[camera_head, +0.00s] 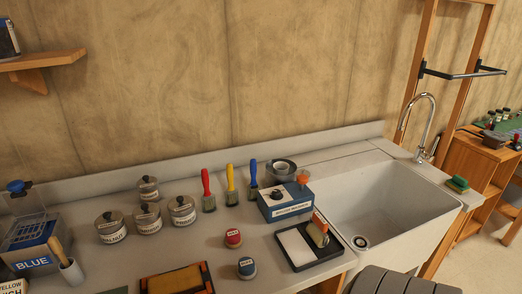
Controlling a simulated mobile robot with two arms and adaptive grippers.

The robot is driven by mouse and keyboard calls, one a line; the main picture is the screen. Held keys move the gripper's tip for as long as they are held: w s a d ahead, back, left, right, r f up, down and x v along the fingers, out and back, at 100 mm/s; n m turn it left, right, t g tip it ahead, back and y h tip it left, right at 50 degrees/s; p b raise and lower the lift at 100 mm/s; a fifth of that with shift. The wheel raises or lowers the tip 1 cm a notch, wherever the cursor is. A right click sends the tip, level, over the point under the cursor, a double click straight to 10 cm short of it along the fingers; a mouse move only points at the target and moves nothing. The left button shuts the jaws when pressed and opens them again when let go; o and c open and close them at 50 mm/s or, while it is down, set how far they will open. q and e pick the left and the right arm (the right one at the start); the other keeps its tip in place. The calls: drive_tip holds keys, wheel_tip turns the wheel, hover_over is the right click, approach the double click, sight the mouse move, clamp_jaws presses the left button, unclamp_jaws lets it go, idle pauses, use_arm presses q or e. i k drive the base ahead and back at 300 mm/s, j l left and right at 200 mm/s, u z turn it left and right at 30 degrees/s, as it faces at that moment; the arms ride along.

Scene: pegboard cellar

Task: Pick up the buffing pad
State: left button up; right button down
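I cannot tell for certain which thing is the buffing pad. A small green-and-yellow pad (457,184) lies on the right rim of the sink. An orange pad-like piece with a dark frame (178,281) lies at the front edge of the counter, partly cut off by the picture. A black tray (298,267) on the counter holds a white flat piece (296,245) and an upright orange-and-green piece (318,230).
A white sink (375,203) with a tap (430,115) is at right. A blue-and-white box (285,203), several brushes, lidded tins (147,217), a red-topped pot (233,238) and a blue-topped pot (246,267) crowd the counter (195,247). A blue-labelled container (32,258) stands at left.

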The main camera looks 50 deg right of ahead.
sight(246, 269)
drive_tip(key=z, duration=1.5)
